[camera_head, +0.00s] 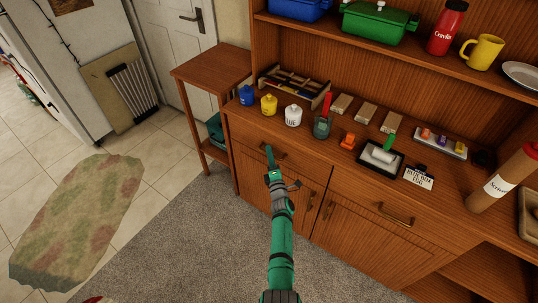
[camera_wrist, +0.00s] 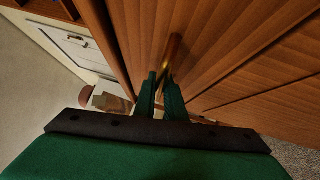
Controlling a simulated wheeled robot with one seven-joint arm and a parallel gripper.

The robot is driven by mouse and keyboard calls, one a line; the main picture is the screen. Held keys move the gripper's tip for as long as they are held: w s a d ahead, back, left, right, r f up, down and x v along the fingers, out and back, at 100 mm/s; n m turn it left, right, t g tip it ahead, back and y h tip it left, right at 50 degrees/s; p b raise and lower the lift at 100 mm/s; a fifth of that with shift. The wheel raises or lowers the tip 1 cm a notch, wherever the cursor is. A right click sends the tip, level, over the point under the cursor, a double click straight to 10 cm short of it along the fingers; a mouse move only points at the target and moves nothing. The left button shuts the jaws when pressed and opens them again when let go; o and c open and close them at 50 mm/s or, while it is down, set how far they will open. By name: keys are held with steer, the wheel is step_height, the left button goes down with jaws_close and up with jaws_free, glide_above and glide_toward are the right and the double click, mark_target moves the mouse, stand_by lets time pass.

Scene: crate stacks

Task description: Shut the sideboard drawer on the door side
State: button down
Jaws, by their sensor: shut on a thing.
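The sideboard (camera_head: 350,215) is brown wood and stands on the right in the head view. Its door-side drawer (camera_head: 240,133) is the upper left one, nearest the white door (camera_head: 172,35). My green gripper (camera_head: 270,160) is at this drawer's front and hides part of its handle. In the wrist view, my fingers (camera_wrist: 162,95) are close together on the brass handle (camera_wrist: 173,50), which runs up from between them along the wood front. How far the drawer stands out is hard to tell.
The other drawer with its brass handle (camera_head: 396,215) is to the right. Jars, including a white one (camera_head: 293,116), and a black tray (camera_head: 380,158) stand on the top. A small side table (camera_head: 212,68) stands left. Grey carpet (camera_head: 190,240) in front is clear.

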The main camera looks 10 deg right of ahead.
steer(key=shift+a, duration=0.25)
steer(key=c, duration=2.1)
jaws_free()
steer(key=shift+w+f, duration=0.1)
steer(key=shift+w, duration=0.05)
steer(key=shift+d, duration=0.2)
steer(key=shift+s+d+f, duration=0.1)
steer(key=shift+s+d, duration=0.1)
steer(key=shift+s, duration=0.3)
steer(key=s+f, duration=0.1)
steer(key=s, duration=0.8)
steer(key=shift+s+d, duration=0.3)
steer(key=shift+s, duration=0.1)
steer(key=shift+f, duration=0.1)
